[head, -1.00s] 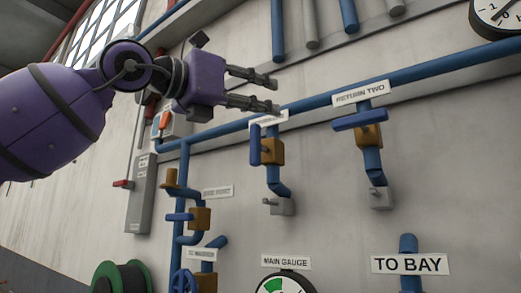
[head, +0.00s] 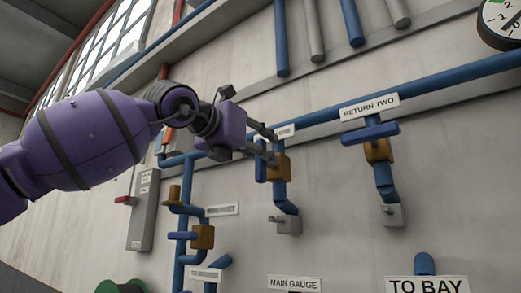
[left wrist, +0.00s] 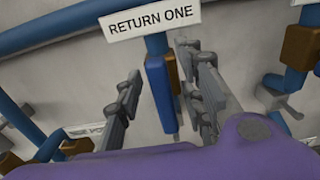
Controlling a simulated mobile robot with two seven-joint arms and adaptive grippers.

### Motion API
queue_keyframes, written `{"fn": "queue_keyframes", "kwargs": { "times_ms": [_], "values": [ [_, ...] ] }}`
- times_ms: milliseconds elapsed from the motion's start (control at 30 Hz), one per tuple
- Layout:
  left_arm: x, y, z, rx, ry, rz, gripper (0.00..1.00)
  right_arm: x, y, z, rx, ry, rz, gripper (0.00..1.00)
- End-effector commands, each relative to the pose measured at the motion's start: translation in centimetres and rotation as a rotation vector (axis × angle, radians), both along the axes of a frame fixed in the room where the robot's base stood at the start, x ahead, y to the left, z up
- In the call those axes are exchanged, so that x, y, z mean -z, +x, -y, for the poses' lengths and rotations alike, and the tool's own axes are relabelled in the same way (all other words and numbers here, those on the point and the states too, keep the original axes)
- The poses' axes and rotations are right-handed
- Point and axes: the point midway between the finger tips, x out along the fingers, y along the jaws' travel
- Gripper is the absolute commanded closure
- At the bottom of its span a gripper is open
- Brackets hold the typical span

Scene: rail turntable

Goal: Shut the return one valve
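The return one valve has an orange-brown body (head: 279,167) on a vertical blue pipe, with a blue lever (head: 260,161) that stands upright, along the pipe. In the left wrist view the lever (left wrist: 161,90) hangs below the RETURN ONE sign (left wrist: 150,20), with its brown body partly hidden behind. My left gripper (head: 270,145) is at the valve, partly covering the sign and lever in the head view. In the left wrist view its fingers (left wrist: 160,100) are apart, one on each side of the lever, with visible gaps. My right gripper is not in view.
The return two valve (head: 378,150), with its blue lever (head: 370,134) crosswise, is to the right. Another brown valve (head: 203,237) is lower left, near a grey wall box (head: 143,210). A blue header pipe (head: 440,80) runs above. Bare wall lies between the branches.

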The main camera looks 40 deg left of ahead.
Motion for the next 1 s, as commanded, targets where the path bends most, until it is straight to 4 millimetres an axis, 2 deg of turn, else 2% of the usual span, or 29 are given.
{"fn": "queue_keyframes", "kwargs": {
  "times_ms": [133,400,467,700,1000],
  "values": [
    [0.06,0.67,-0.06,0.000,0.000,-0.001,0.64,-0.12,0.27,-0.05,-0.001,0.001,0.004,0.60],
    [0.05,0.80,-0.07,0.001,0.000,-0.001,0.64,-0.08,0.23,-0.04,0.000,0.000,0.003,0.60],
    [0.05,0.79,-0.07,0.001,0.000,0.000,0.69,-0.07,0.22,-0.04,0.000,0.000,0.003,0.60],
    [0.05,0.78,-0.06,0.001,0.001,-0.001,1.00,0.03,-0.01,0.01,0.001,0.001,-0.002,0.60],
    [0.08,0.81,0.00,0.001,0.021,-0.003,1.00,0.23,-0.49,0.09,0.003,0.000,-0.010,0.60]
  ]
}}
